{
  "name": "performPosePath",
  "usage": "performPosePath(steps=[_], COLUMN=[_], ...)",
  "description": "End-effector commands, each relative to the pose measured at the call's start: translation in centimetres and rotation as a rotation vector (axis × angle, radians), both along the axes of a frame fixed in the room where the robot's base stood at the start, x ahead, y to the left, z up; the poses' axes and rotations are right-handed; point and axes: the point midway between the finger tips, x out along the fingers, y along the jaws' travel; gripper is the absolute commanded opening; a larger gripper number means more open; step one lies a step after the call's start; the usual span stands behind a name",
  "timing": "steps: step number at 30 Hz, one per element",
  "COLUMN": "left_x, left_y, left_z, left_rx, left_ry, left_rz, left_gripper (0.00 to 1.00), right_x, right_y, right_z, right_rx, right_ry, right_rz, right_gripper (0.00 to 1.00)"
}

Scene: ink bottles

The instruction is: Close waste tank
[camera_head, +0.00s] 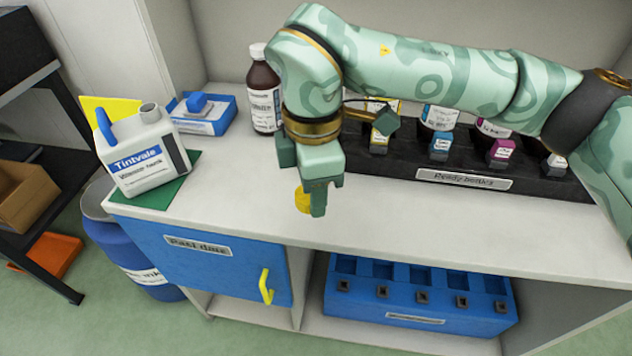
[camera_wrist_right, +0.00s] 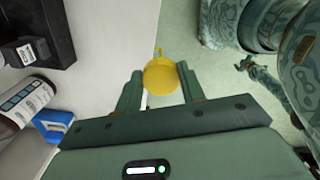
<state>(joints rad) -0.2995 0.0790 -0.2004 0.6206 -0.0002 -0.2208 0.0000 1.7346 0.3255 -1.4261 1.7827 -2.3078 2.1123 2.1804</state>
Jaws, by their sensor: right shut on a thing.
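The waste tank (camera_head: 143,160) is a white canister labelled Tintvale with a blue handle, upright on a green mat (camera_head: 160,194) at the left of the counter. Its grey neck (camera_head: 149,109) at the top right looks uncapped. My right gripper (camera_head: 312,200) is shut on a round yellow cap (camera_head: 302,201), near the counter's front edge, well to the right of the tank and apart from it. The yellow cap also shows between both fingers in the right wrist view (camera_wrist_right: 160,76). One finger partly hides the cap in the head view. My left gripper is not in view.
A brown bottle (camera_head: 263,98) and a blue tray (camera_head: 207,118) stand at the back. A black rack (camera_head: 400,167) with several ink bottles fills the back right. The counter between tank and gripper is clear. A blue drum (camera_head: 130,250) stands below left.

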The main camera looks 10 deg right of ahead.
Motion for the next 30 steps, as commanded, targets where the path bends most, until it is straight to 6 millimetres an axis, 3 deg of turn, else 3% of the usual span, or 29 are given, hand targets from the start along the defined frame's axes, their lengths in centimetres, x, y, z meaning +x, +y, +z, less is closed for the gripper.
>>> performPosePath(steps=[5,11,15,18,28,30], left_x=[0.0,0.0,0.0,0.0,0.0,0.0], left_y=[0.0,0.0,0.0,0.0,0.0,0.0], left_z=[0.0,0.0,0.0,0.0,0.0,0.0], left_rx=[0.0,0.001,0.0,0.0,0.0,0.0], left_ry=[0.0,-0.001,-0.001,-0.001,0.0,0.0], left_rz=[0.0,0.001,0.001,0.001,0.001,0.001], left_gripper=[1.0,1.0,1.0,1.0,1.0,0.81], right_x=[-0.2,-2.1,-4.6,-6.0,-6.8,-6.7], right_y=[-1.7,-9.0,-14.0,-16.2,-17.2,-17.1], right_z=[0.2,0.8,1.2,1.4,1.5,1.5], right_rx=[0.006,0.016,0.011,0.003,-0.001,-0.001], right_ry=[0.004,0.012,0.008,0.003,0.0,0.0], right_rz=[-0.064,-0.356,-0.582,-0.69,-0.743,-0.742], right_gripper=[0.15,0.15,0.15,0.15,0.15,0.15])
